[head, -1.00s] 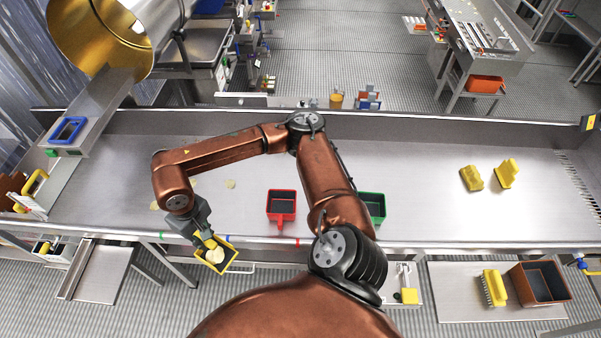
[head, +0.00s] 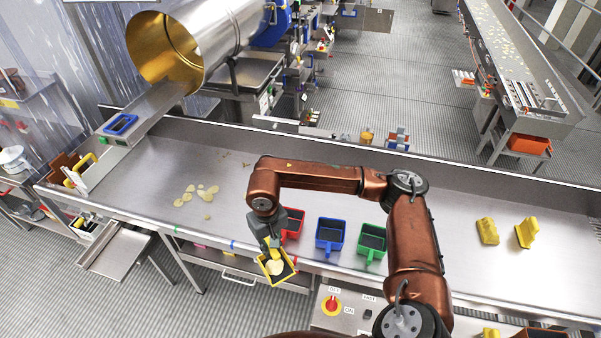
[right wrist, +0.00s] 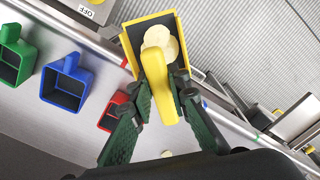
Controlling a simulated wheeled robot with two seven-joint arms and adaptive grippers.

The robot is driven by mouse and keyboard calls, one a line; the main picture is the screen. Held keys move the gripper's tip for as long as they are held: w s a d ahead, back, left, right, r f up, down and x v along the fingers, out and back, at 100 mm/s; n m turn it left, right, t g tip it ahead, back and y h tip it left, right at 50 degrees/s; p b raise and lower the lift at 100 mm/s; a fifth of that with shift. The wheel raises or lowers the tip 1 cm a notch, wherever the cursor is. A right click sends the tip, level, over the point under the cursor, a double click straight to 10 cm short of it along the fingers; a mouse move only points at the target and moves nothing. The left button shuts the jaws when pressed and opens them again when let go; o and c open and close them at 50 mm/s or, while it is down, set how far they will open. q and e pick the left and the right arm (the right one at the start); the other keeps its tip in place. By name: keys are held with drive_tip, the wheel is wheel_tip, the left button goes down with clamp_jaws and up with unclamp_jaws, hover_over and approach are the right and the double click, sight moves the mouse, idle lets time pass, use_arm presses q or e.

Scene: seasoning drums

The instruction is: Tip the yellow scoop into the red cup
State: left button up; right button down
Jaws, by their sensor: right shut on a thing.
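The yellow scoop (head: 284,278) holds pale chips (head: 274,267) and is in front of the table's front edge in the head view. My right gripper (head: 272,243) is shut on its handle. In the right wrist view the scoop (right wrist: 130,42) extends ahead of the gripper (right wrist: 160,92), with a few chips (right wrist: 172,46) in it. The red cup (head: 293,224) stands on the table just behind and right of the scoop, partly hidden by my gripper. It also shows in the right wrist view (right wrist: 108,121), left of the gripper. My left gripper is not in view.
A blue cup (head: 329,247) and a green cup (head: 371,254) stand right of the red cup. Loose chips (head: 190,190) lie on the table (head: 150,205) at the left. Two yellow pieces (head: 487,231) stand at the right. A metal drum (head: 165,50) is at the back left.

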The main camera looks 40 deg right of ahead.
drive_tip(key=w+d+r+m, duration=0.3)
drive_tip(key=w+d+m, duration=0.1)
drive_tip(key=w+d, duration=1.65)
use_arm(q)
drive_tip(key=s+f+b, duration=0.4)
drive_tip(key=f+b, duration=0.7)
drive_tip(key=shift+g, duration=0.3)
use_arm(e)
drive_tip(key=s+a+f+t+h, duration=0.2)
drive_tip(key=s+a+t, duration=0.3)
drive_tip(key=t, duration=0.3)
drive_tip(key=shift+s+a+f+h, duration=0.2)
drive_tip(key=shift+s+f+h, duration=0.1)
drive_tip(key=shift+s+h, duration=0.45)
